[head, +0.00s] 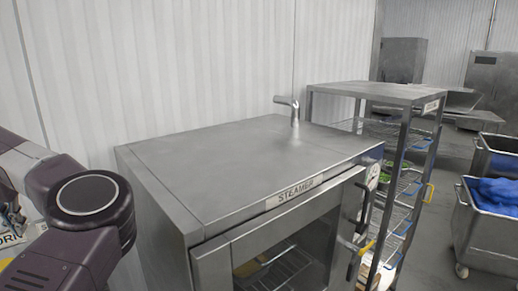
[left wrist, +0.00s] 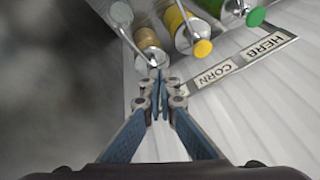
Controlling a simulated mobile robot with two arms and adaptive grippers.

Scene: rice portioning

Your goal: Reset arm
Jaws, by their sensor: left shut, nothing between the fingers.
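I cannot tell whether the fingertips touch the nearest container. My right gripper is in neither view.
The steamer (head: 250,165) stands close on the right of my left arm, with a pipe on top. A wire rack (head: 375,92) and a cart with blue contents (head: 485,235) stand further right. CORN (left wrist: 213,74) and HERB (left wrist: 265,47) labels lie beside the containers.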

